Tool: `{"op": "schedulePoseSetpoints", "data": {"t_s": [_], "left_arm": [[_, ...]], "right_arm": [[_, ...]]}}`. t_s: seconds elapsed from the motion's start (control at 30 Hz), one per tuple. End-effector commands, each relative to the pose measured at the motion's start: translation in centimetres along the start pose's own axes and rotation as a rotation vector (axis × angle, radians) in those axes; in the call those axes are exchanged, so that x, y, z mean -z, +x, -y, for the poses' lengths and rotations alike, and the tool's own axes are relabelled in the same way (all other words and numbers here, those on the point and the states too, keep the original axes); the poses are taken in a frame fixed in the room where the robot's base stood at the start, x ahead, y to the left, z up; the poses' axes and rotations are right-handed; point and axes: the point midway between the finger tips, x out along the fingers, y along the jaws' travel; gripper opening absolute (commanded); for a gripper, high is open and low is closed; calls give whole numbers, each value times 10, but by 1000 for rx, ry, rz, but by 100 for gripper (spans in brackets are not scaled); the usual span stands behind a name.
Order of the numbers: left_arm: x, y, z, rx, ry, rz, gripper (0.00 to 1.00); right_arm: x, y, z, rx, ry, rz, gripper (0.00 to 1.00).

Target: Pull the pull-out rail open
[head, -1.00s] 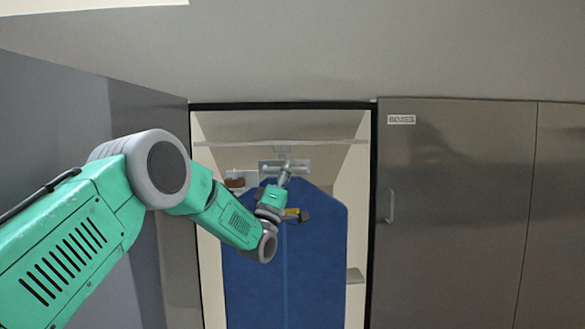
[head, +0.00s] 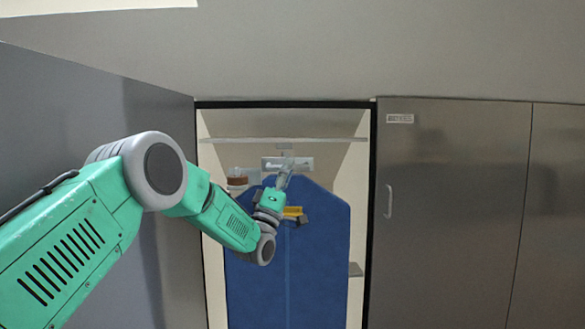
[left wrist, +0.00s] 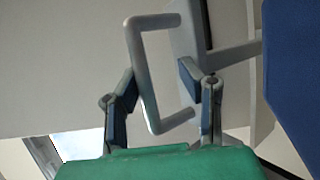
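The pull-out rail shows its pale front plate (head: 287,163) under the shelf inside the open wardrobe. A grey U-shaped handle (left wrist: 145,80) shows close in the left wrist view. A blue garment bag (head: 288,262) hangs below the plate, and its edge shows in the left wrist view (left wrist: 292,70). My left gripper (head: 285,180) is at the handle, in front of the plate. In the left wrist view its two fingers (left wrist: 158,85) are spread, with the handle's bar between them and a gap on the right finger's side. Contact cannot be told. My right gripper is out of view.
A pale shelf (head: 230,139) spans the wardrobe top. A brown item (head: 237,180) sits behind on the left. A grey open door panel (head: 120,120) stands left, near my arm. Shut grey doors with a handle (head: 388,201) and a label (head: 400,118) are on the right.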

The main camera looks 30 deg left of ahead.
Motion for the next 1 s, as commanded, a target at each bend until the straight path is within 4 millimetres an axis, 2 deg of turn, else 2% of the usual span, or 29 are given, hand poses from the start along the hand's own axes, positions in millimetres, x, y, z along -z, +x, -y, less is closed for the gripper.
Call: {"op": "schedulePoseSetpoints", "data": {"t_s": [0.37,0.5,0.67,0.9,1.0], "left_arm": [[-6,5,-9,-9,2,4,32],[-5,0,-8,-9,1,4,32],[-3,-26,-6,-4,1,2,32],[-2,-79,-3,-2,1,1,32],[-2,-96,-3,-3,0,1,32]], "right_arm": [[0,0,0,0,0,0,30],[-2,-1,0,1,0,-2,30],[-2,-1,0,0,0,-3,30],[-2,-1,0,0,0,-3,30],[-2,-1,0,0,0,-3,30]]}}
